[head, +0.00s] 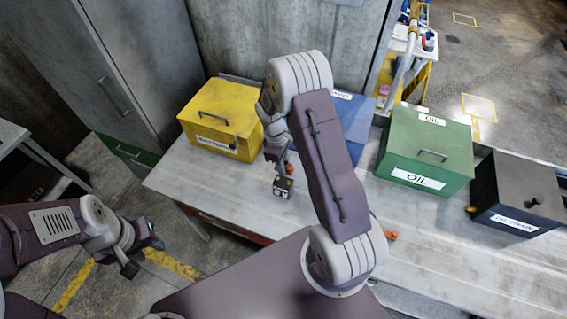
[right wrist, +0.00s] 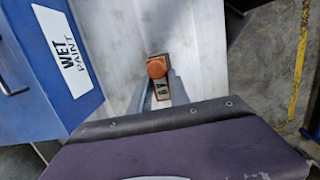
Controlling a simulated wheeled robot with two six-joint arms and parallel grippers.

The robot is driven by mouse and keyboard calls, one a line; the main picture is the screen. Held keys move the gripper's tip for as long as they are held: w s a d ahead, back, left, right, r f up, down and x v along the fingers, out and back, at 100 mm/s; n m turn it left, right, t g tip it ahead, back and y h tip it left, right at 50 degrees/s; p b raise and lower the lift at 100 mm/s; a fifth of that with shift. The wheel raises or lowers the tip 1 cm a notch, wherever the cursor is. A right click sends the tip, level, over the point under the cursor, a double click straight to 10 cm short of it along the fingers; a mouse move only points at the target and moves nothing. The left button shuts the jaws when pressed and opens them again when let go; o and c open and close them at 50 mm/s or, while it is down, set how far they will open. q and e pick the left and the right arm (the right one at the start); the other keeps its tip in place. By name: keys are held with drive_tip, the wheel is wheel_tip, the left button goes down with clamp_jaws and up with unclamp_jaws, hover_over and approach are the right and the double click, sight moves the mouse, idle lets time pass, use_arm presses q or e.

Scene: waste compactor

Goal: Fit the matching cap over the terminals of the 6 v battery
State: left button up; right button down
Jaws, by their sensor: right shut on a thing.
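My right gripper (head: 280,168) reaches down over the middle of the table and is shut on an orange cap (head: 289,169). In the right wrist view the cap (right wrist: 157,68) shows a round orange knob between the grey fingers, beside a strip marked 6 V. A small dark block with white marks, seemingly the battery (head: 283,187), is directly below the fingers in the head view. I cannot tell whether cap and block touch, and the terminals are hidden. My left gripper (head: 140,259) is open and empty, off the table's left side.
A yellow box (head: 222,118), a blue wet-paint box (right wrist: 45,65), a green oil box (head: 428,150) and a black oil-drain box (head: 518,195) stand along the table's back. Another orange piece (head: 391,236) lies to the right. The table (head: 215,190) left of the block is clear.

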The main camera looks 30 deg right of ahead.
sight(284, 181)
drive_tip(key=shift+w+a+f+b, duration=0.15)
drive_tip(key=shift+w+f+b, duration=0.1)
drive_tip(key=shift+f+b, duration=0.35)
drive_tip(key=shift+f, duration=0.5)
drive_tip(key=f+b, duration=0.2)
drive_tip(key=shift+s+f+b, duration=0.2)
drive_tip(key=shift+b, duration=0.2)
drive_tip(key=shift+w+f+b, duration=0.15)
drive_tip(key=shift+f+b, duration=0.15)
drive_tip(key=shift+f, duration=0.4)
drive_tip(key=shift+r+p, duration=0.1)
drive_tip(key=shift+p, duration=0.2)
drive_tip(key=shift+f+b, duration=0.4)
drive_tip(key=shift+f, duration=0.55)
idle(0.5)
